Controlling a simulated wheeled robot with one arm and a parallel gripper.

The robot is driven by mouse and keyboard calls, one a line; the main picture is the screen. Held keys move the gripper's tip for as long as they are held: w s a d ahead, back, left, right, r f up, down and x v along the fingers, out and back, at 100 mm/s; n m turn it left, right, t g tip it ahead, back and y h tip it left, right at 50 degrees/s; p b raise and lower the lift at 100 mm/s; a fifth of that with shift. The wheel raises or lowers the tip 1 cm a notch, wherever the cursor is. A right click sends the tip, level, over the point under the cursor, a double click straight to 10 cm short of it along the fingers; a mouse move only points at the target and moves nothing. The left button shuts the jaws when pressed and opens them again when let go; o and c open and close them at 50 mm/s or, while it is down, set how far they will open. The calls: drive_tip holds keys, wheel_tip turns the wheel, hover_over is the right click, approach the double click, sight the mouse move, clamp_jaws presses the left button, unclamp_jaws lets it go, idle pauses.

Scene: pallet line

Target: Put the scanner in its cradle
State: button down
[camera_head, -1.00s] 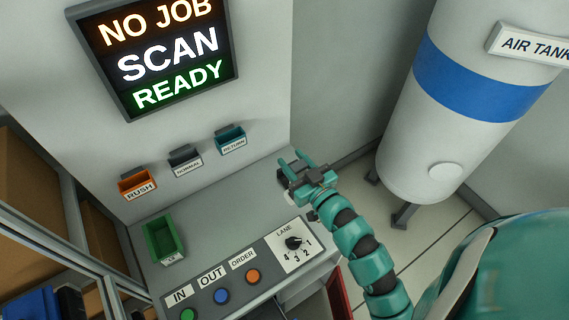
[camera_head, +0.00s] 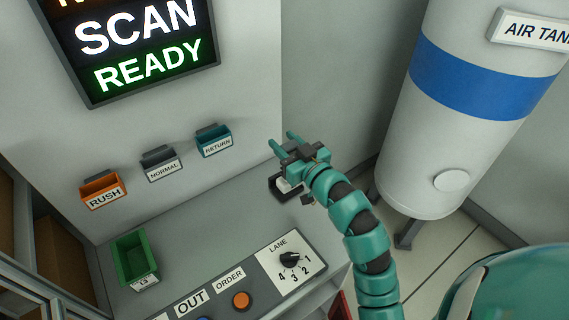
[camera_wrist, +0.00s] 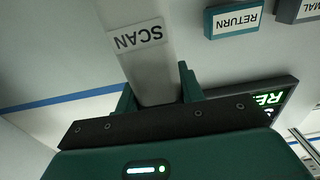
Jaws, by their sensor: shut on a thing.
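My gripper (camera_head: 285,140) is above the right end of the grey console and also shows in the wrist view (camera_wrist: 156,88). Its two teal fingers are shut on a grey piece, which I take as the scanner (camera_wrist: 152,80). A white SCAN label (camera_wrist: 138,36) shows on the pale grey strip running up from between the fingers. In the head view a dark, frame-like part with a white face (camera_head: 286,187) shows just below the gripper. I cannot tell whether it belongs to the scanner or is the cradle. No cradle shows clearly elsewhere.
RUSH (camera_head: 103,190), NORMAL (camera_head: 161,165) and RETURN (camera_head: 214,141) bins hang on the wall left of the gripper. A green bin (camera_head: 134,262) and a LANE dial (camera_head: 290,260) are on the console (camera_head: 215,220). The air tank (camera_head: 450,150) stands to the right. The screen (camera_head: 140,50) reads SCAN, READY.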

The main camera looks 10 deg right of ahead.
drive_tip(key=w+f+p, duration=0.1)
drive_tip(key=w+f, duration=0.4)
drive_tip(key=f, duration=0.4)
drive_tip(key=shift+w+d, duration=0.2)
drive_tip(key=shift+d, duration=0.25)
drive_tip(key=shift+f, duration=0.2)
drive_tip(key=c, duration=0.9)
unclamp_jaws()
